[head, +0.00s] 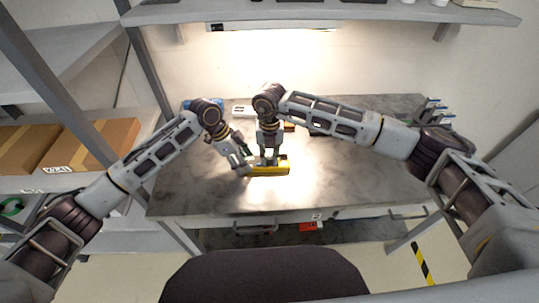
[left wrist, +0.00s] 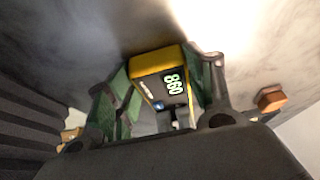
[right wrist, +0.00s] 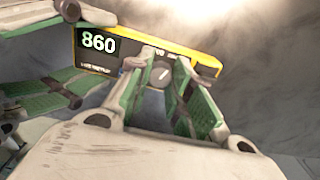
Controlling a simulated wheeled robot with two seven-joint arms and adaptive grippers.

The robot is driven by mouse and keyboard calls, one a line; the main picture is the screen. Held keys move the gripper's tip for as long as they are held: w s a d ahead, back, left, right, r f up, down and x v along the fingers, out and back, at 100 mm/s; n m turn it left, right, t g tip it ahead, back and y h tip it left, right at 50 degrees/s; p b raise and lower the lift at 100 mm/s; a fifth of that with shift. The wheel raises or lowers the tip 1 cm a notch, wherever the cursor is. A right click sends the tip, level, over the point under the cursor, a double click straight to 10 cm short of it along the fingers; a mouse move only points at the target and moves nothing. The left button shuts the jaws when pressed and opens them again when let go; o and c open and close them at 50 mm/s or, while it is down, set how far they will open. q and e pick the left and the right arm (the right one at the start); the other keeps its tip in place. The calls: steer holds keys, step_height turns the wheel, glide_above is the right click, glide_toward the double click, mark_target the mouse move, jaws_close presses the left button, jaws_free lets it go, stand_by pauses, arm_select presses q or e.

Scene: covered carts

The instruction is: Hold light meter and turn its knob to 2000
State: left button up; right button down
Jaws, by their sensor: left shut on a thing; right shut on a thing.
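The light meter (head: 283,169) is yellow with a black face and lies over the table near its front edge. Its lit display (right wrist: 99,42) reads 860 in the right wrist view. My left gripper (head: 245,168) is shut on the meter's body at its left end; its green-padded fingers flank the meter (left wrist: 155,63) in the left wrist view. My right gripper (head: 268,160) points down at the meter and is shut on its round knob (right wrist: 161,75), which shows between the fingers with a pale mark. The knob's scale is too small or covered to read.
The dark grey table (head: 350,160) has free room right of the meter. Several small items stand at the table's back, including a blue one (head: 188,104). An orange block (left wrist: 272,101) shows in the left wrist view. A shelf (head: 170,14) hangs above; cardboard boxes (head: 100,140) stand left.

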mark_target(270, 157)
stand_by(0.3)
steer(key=c, duration=1.5)
jaws_free()
steer(key=shift+r, duration=0.1)
steer(key=shift+r, duration=5.95)
arm_select(q)
steer(key=o, duration=1.2)
steer(key=shift+r, duration=0.1)
